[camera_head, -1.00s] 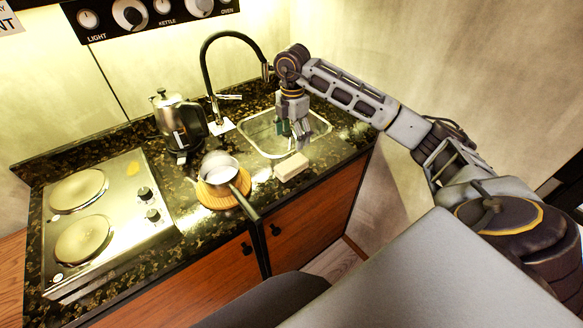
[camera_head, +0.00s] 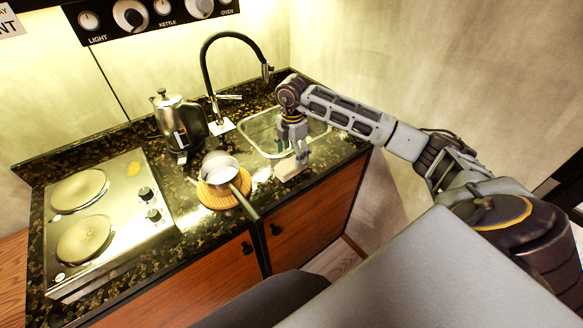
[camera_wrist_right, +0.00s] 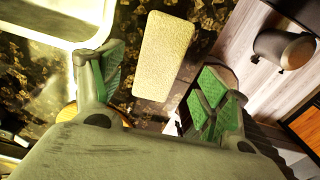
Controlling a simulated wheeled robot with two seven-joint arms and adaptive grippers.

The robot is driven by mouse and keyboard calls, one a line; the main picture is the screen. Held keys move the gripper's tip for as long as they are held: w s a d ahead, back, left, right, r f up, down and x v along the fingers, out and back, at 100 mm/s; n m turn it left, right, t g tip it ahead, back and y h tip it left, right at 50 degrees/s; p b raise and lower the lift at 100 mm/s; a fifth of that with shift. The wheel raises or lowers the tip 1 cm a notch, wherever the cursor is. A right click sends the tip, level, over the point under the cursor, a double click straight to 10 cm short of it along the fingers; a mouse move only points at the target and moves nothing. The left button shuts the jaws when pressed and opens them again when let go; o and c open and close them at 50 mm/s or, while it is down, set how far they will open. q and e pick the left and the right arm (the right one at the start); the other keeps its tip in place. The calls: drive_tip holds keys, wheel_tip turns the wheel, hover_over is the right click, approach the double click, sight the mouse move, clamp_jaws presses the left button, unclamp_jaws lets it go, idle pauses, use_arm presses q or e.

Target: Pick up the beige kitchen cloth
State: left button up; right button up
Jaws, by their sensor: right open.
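The beige kitchen cloth (camera_head: 290,170) is a small folded block lying on the dark speckled counter, near its front edge beside the sink. In the right wrist view the cloth (camera_wrist_right: 164,56) lies below and ahead of my fingers, with its near end between them. My right gripper (camera_head: 301,158) is over the cloth's right end and hides a little of it. In the right wrist view the right gripper (camera_wrist_right: 160,92) is open, with green-padded fingers on either side and nothing between them held. My left gripper is not in view.
The sink (camera_head: 262,136) is directly behind the cloth. A saucepan (camera_head: 220,168) stands on a round wooden board (camera_head: 216,198) to the left, its handle reaching past the counter edge. A kettle (camera_head: 180,122), black faucet (camera_head: 212,70) and hob (camera_head: 100,215) are farther left.

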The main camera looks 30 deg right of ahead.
sight(292, 163)
drive_tip(key=shift+f, duration=0.1)
drive_tip(key=shift+a+f+p, duration=0.1)
drive_tip(key=shift+f+p, duration=0.5)
drive_tip(key=shift+f, duration=1.9)
drive_tip(key=c, duration=1.1)
drive_tip(key=shift+c, duration=0.2)
drive_tip(key=shift+r+b, duration=0.65)
drive_tip(key=shift+r, duration=4.4)
